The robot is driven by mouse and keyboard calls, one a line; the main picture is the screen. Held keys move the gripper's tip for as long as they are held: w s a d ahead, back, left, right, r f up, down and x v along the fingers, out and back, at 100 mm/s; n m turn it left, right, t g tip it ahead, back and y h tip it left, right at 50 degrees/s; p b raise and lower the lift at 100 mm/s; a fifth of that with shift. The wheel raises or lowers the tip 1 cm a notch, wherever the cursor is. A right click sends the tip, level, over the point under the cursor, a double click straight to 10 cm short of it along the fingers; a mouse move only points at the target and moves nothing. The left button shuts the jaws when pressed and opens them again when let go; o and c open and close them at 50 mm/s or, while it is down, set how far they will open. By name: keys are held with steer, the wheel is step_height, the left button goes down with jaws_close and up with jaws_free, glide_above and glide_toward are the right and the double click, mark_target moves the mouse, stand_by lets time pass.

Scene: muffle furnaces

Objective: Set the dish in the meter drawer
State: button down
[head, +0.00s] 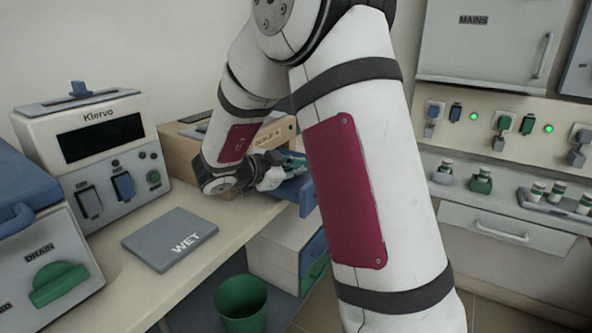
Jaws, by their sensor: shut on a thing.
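My gripper (289,163) is small and partly hidden behind my forearm, at the beige box on the back of the bench. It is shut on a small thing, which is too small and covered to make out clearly. A blue drawer (291,190) stands pulled out from the front of the beige box (190,147), whose label is mostly hidden. My gripper is at the top of this drawer, over or just behind its front; I cannot tell if they touch. The drawer's inside is hidden. I cannot make out the dish separately.
A Klervo unit (98,146) stands left of the box. A grey WET mat (170,239) lies bare on the bench. A green bin (241,303) is below. A DRAIN unit (45,255) is at left. Sockets (503,125) and small jars (480,181) are at right.

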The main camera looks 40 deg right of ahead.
steer(key=shift+f, duration=0.15)
steer(key=c, duration=1.7)
jaws_free()
steer(key=shift+r, duration=0.2)
steer(key=p+v, duration=0.3)
steer(key=v, duration=0.9)
steer(key=shift+s, duration=0.1)
